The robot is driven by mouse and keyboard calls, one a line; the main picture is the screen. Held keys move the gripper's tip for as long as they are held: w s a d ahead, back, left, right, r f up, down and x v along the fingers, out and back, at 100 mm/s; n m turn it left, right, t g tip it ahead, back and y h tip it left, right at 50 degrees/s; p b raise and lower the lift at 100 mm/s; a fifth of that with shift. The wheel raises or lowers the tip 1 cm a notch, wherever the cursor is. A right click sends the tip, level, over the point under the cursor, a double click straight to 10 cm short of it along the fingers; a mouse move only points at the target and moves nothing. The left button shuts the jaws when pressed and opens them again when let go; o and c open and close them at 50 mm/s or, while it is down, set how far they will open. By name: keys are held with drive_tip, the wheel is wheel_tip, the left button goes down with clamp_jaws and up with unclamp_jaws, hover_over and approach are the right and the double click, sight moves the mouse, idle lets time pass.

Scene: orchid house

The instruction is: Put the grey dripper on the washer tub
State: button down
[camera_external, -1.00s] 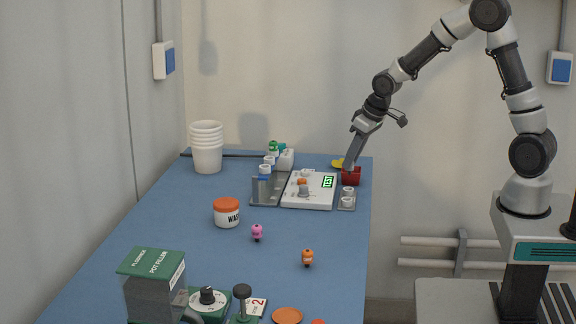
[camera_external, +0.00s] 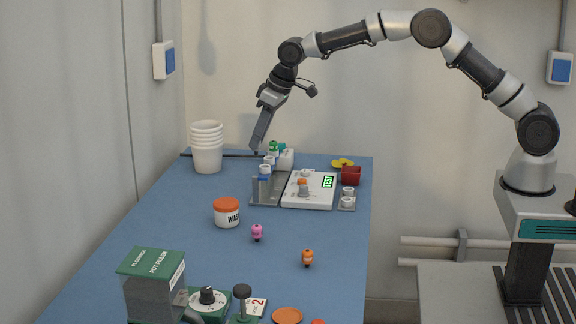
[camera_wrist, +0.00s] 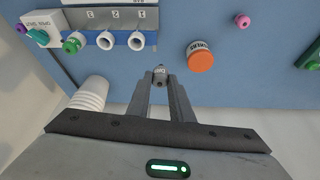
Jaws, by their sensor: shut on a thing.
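My gripper (camera_wrist: 160,84) is shut on the grey dripper (camera_wrist: 159,73), a small dark grey piece at the fingertips in the wrist view. In the outside view my gripper (camera_external: 257,148) is at the back left of the table, just left of the rack's back end; the dripper is barely discernible there. The washer tub (camera_external: 227,212), white with an orange lid, stands upright on the blue table, nearer the camera than my gripper. In the wrist view the tub (camera_wrist: 201,58) is right of the held dripper, with its lid clear.
A white cup stack (camera_external: 207,150) stands left of my gripper. The rack (camera_external: 265,190) and white test unit (camera_external: 322,198) stand right. A red box (camera_external: 351,177) is at the back right. Pink (camera_external: 257,231) and orange (camera_external: 307,257) drippers stand apart near the tub.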

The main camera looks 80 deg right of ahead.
drive_tip(key=w+a+n+p, duration=0.1)
drive_tip(key=w+a+p, duration=0.1)
drive_tip(key=w+a, duration=0.55)
hover_over(229, 202)
wheel_tip(229, 202, down, 4)
drive_tip(key=shift+a+f, duration=0.1)
drive_tip(key=shift+f, duration=2.6)
drive_tip(key=shift+f+b, duration=0.2)
drive_tip(key=shift+b, duration=0.15)
drive_tip(key=c, duration=1.6)
unclamp_jaws()
